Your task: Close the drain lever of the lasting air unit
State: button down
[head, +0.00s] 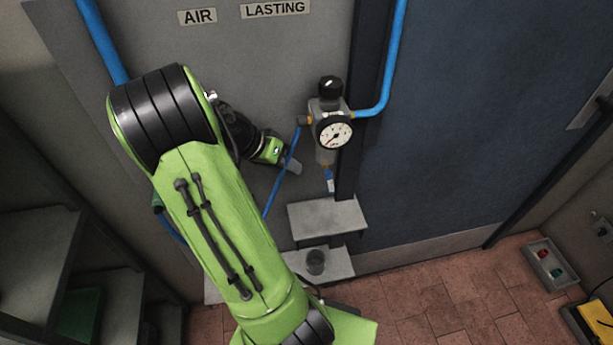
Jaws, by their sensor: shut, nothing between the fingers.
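The lasting air unit (327,112) is on the grey wall panel, with a black knob on top and a round white gauge (334,132). A cloudy bowl (325,156) hangs below the gauge. Under the bowl is a small blue part (329,175), which looks like the drain lever; it points roughly downward and its exact setting is too small to tell. My gripper (294,167) is left of the bowl and lever, apart from them in the picture, shut and empty. A thin blue hose crosses the picture at the gripper's fingers; whether they touch is unclear.
The thin blue hose (276,190) runs diagonally down from the unit's left port. A thicker blue pipe (391,65) rises at its right. Grey steps (328,215) stand below the unit, with a dark cup (316,262) on the lower one. "AIR" and "LASTING" labels (276,9) are above.

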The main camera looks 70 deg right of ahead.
aim_at(330, 181)
jog(key=b+x, duration=0.2)
jog(key=x, duration=0.7)
jog(key=shift+s+f, duration=0.2)
jog(key=shift+f, duration=0.1)
jog(key=shift+w+d, duration=0.1)
